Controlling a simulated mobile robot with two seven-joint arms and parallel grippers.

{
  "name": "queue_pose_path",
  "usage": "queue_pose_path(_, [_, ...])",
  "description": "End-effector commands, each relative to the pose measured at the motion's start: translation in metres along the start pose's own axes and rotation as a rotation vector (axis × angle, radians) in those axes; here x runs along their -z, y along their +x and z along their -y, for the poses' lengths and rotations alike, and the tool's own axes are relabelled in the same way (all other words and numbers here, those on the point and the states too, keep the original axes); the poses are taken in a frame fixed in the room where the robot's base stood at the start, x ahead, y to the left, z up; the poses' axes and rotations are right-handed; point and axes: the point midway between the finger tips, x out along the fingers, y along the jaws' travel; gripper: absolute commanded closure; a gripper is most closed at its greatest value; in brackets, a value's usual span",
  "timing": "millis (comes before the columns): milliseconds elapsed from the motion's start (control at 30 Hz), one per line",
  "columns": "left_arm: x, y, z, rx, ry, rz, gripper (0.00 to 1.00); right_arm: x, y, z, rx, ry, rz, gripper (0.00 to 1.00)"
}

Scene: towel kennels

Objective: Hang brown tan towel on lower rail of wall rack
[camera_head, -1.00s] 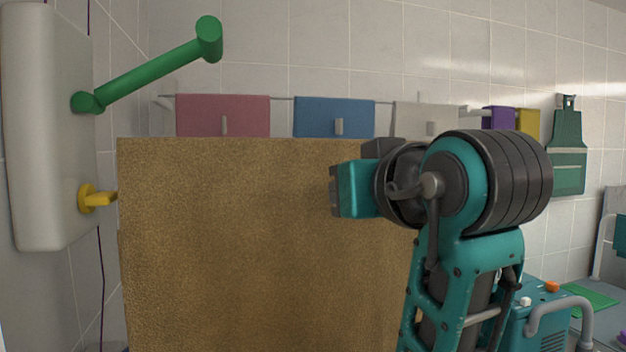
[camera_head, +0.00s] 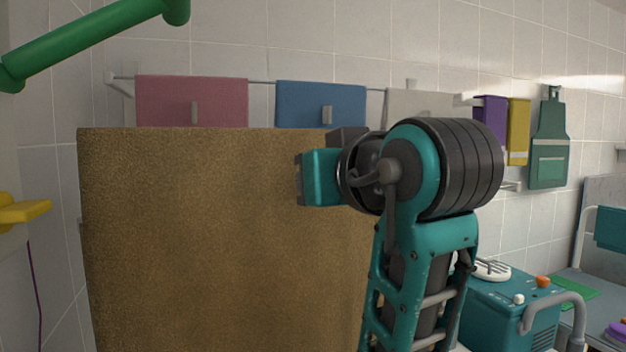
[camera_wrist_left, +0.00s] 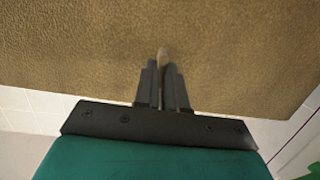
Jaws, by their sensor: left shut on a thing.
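The brown tan towel (camera_head: 200,230) hangs spread out like a flat sheet and fills the lower middle of the head view. My left gripper (camera_head: 303,180) is at its right part, its arm rising from below. In the left wrist view, my left gripper's fingers (camera_wrist_left: 162,82) are shut on the towel (camera_wrist_left: 80,50). The wall rack's upper rail (camera_head: 262,82) shows behind the towel. The towel hides most of the lower rail; a pale bracket (camera_head: 512,186) shows low at the rack's right end. My right gripper is not in view.
Pink (camera_head: 190,100), blue (camera_head: 320,100) and white (camera_head: 430,102) towels hang on the upper rail. Purple and yellow cloths (camera_head: 518,130) and a green apron (camera_head: 549,145) hang farther right. A green bar (camera_head: 90,40) and yellow handle (camera_head: 20,210) stick out at left. A teal machine (camera_head: 510,300) stands lower right.

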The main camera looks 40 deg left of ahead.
Motion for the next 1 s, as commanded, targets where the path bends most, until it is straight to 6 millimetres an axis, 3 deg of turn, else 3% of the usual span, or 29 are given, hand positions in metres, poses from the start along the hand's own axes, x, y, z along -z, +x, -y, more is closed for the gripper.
queue_pose_path(500, [0.008, 0.042, -0.002, 0.002, -0.001, -0.002, 1.00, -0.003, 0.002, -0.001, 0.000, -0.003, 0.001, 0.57])
queue_pose_path(1000, [0.009, 0.046, -0.002, 0.001, -0.001, -0.002, 1.00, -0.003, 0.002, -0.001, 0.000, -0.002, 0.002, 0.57])
